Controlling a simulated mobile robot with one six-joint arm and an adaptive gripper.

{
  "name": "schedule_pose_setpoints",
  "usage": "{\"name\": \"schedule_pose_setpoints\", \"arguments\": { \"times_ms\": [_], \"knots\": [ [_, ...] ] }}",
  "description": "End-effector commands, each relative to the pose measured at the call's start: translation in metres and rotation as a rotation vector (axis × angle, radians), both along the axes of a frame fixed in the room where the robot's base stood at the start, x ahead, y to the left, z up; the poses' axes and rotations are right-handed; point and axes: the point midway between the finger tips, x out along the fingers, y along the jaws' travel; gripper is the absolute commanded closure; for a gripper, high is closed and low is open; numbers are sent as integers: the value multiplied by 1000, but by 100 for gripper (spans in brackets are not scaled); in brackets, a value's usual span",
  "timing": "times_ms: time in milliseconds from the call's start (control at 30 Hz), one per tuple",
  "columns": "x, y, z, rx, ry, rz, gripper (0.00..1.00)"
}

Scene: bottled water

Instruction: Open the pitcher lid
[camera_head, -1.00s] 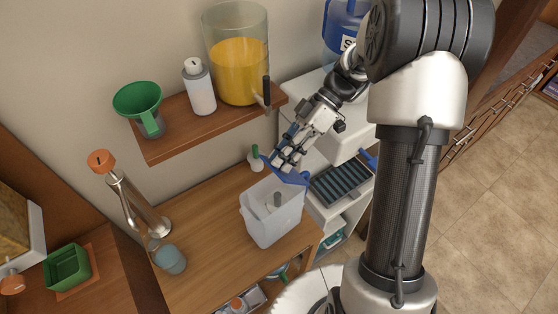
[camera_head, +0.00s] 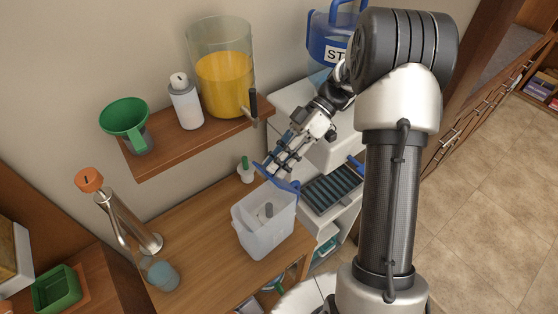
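The pitcher (camera_head: 262,235) is a translucent white container standing on the wooden counter. Its top is uncovered, and a grey post (camera_head: 266,210) shows inside. A blue lid (camera_head: 287,184) stands tilted up at the pitcher's back right edge, partly behind my gripper's fingers. My gripper (camera_head: 276,166) reaches down from the upper right. Its fingertips are at the lid's raised side and seem to touch or overlap it. The fingers are small and overlap the lid, so I cannot tell whether they are open or shut on it.
A wooden shelf (camera_head: 190,148) above holds a juice dispenser (camera_head: 223,80), a white bottle (camera_head: 186,105) and a green funnel (camera_head: 125,116). A small green-topped bottle (camera_head: 246,172) stands behind the pitcher. A dark-grilled tray (camera_head: 332,188) is at right.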

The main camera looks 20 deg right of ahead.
Motion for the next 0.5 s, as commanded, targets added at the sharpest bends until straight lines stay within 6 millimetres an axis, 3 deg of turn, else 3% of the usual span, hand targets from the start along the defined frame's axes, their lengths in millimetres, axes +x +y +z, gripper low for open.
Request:
{"name": "schedule_pose_setpoints", "arguments": {
  "times_ms": [167,500],
  "knots": [
    [0,0,0,-1,0,0,62],
    [0,0,3,-1,-2,0,62]
  ]
}}
